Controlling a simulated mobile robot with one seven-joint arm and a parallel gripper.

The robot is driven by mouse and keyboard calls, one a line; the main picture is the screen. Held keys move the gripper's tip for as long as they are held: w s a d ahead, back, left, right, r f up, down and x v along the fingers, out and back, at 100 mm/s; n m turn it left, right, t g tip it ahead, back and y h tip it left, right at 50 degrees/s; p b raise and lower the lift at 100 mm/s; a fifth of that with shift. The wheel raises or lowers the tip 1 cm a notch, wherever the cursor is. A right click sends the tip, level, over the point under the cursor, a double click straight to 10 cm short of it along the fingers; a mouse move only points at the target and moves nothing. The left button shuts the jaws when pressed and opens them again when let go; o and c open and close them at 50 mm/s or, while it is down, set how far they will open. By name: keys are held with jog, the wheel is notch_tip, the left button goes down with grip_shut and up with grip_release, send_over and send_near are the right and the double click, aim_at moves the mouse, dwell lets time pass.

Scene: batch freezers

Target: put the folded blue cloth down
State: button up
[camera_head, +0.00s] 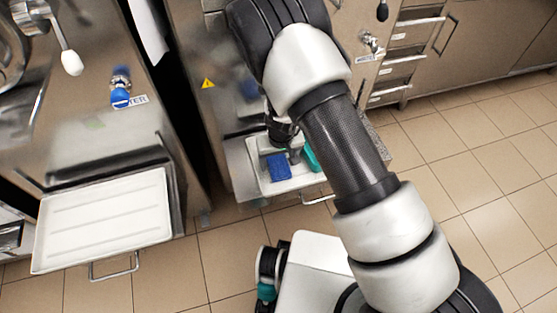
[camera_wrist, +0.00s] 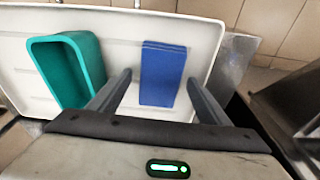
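The folded blue cloth (camera_head: 279,167) appears to lie on a white tray (camera_head: 257,158) at the front of the middle machine. In the wrist view the cloth (camera_wrist: 163,78) is a flat blue rectangle on the white tray (camera_wrist: 219,50). My gripper (camera_wrist: 159,78) is open, with one finger on each side of the cloth. A gap shows between the left finger and the cloth; the right finger is close to its edge. I cannot tell the gripper's exact height above the tray. In the head view my arm partly hides the gripper.
A teal container (camera_wrist: 67,70) stands on the same tray, left of the cloth in the wrist view; it is partly hidden in the head view (camera_head: 311,157). Another white tray (camera_head: 105,218), empty, sits at the left machine. Tiled floor (camera_head: 460,180) is open at right.

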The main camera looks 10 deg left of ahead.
jog(key=shift+f, duration=0.1)
notch_tip(320, 180, up, 17)
jog(key=s+d+p, duration=0.1)
jog(key=s+p, duration=0.1)
jog(key=p, duration=0.2)
jog(key=shift+s+p, duration=0.3)
jog(key=shift+s, duration=0.1)
notch_tip(320, 180, up, 12)
jog(key=m+y, duration=0.2)
send_over(280, 172)
jog(key=d, duration=0.5)
jog(key=s+d+r+t, duration=0.1)
jog(key=s+d+r, duration=0.1)
jog(key=d+r, duration=0.5)
jog(key=s+d+r+m+t+h, duration=0.2)
jog(key=s+d+r+m+t, duration=0.1)
jog(key=s+d+r, duration=0.9)
jog(key=shift+s+d+r+m+h, duration=0.2)
jog(key=shift+d+r+m+h, duration=0.2)
jog(key=shift+d+r, duration=0.45)
jog(key=shift+d+f, duration=0.1)
jog(key=shift+d, duration=0.05)
